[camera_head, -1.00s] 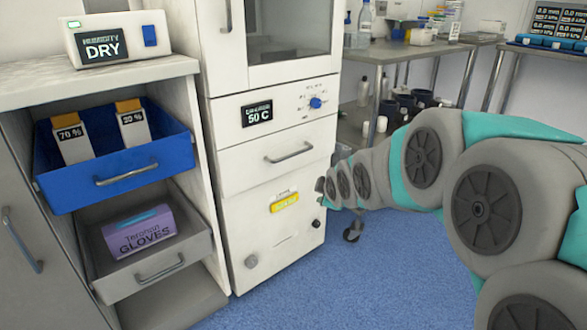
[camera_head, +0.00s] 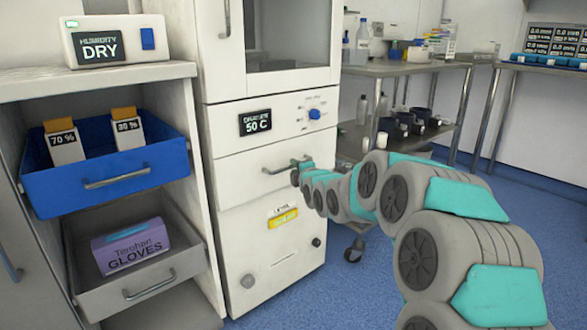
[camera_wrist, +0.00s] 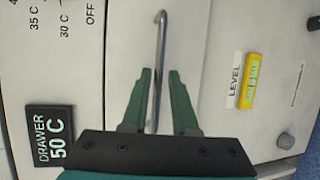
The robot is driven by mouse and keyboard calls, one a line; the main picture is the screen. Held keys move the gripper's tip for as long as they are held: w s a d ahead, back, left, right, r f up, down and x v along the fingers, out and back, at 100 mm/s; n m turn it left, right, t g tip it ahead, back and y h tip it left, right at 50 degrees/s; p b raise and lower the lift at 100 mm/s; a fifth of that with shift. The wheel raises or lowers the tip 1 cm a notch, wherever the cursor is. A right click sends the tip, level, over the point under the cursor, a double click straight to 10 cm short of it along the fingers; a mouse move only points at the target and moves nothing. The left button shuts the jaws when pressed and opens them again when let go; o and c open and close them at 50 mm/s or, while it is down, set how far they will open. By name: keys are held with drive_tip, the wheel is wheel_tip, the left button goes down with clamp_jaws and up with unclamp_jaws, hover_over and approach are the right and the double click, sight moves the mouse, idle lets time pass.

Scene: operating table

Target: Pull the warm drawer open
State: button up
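The warm drawer (camera_head: 238,172) is a white front panel in the white cabinet, below the display that reads 50 C (camera_head: 255,119). It looks flush with the cabinet, so shut. Its metal bar handle (camera_head: 278,169) is partly hidden behind my gripper (camera_head: 302,168) in the head view. In the wrist view the handle (camera_wrist: 159,45) runs lengthwise between the two green fingers of my gripper (camera_wrist: 160,72). The fingers are apart, with a gap visible beside the bar. I cannot tell whether either finger touches it.
A yellow level gauge (camera_head: 283,217) and knobs sit below the drawer. A blue dial (camera_head: 314,114) is above it. At left, a blue drawer (camera_head: 110,180) and a grey drawer (camera_head: 145,285) stand out from the shelf unit. Blue floor (camera_head: 350,290) is free in front of the cabinet.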

drive_tip(key=shift+x, duration=1.15)
drive_tip(key=shift+r, duration=0.1)
clamp_jaws()
idle(0.6)
